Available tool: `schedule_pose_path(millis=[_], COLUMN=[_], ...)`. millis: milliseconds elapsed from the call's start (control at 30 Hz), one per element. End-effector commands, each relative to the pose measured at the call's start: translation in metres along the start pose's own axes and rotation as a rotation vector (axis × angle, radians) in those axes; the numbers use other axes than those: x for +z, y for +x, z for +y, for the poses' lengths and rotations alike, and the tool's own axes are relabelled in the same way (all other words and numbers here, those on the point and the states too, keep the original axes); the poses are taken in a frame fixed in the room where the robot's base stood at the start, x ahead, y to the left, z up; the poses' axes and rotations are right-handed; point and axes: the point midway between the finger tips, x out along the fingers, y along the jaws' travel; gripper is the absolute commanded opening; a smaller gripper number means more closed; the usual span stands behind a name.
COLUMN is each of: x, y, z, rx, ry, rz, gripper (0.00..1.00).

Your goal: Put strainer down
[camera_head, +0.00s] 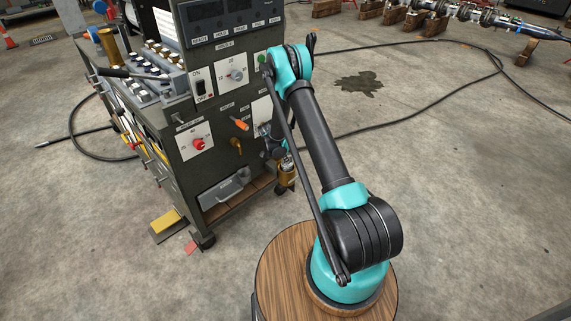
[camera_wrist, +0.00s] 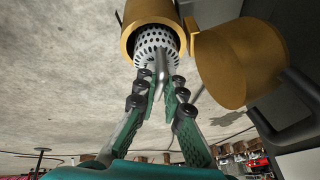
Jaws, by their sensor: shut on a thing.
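The strainer (camera_wrist: 157,46) is a pale perforated basket with a grey bar at its near end. In the wrist view it sits at least partly inside the open mouth of a brass cylinder (camera_wrist: 130,38); how deep it goes is hidden. My gripper (camera_wrist: 166,84) has its green-and-dark fingers closed on the strainer's bar. A round brass piece (camera_wrist: 237,64) is right beside the cylinder's mouth. In the head view my gripper (camera_head: 279,148) is by the cart's right side, partly hidden by my arm, just above a brass body (camera_head: 286,177). The strainer cannot be made out there.
A dark control cart (camera_head: 190,115) with knobs, switches and tools stands close to the left of my gripper. Black cables (camera_head: 430,124) cross the concrete floor. A pipe assembly (camera_head: 480,15) rests on wooden blocks at the back right. The floor at right is mostly clear.

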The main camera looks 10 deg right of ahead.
Motion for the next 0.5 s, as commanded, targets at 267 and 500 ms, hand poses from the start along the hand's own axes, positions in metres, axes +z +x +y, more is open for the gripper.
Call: schedule_pose_path(millis=[267, 500], x=[0.012, 0.013], y=[0.030, 0.032], z=[0.006, 0.006], rx=[0.000, 0.000], ry=[0.000, 0.000], rz=[0.000, 0.000], gripper=[0.00, 0.00])
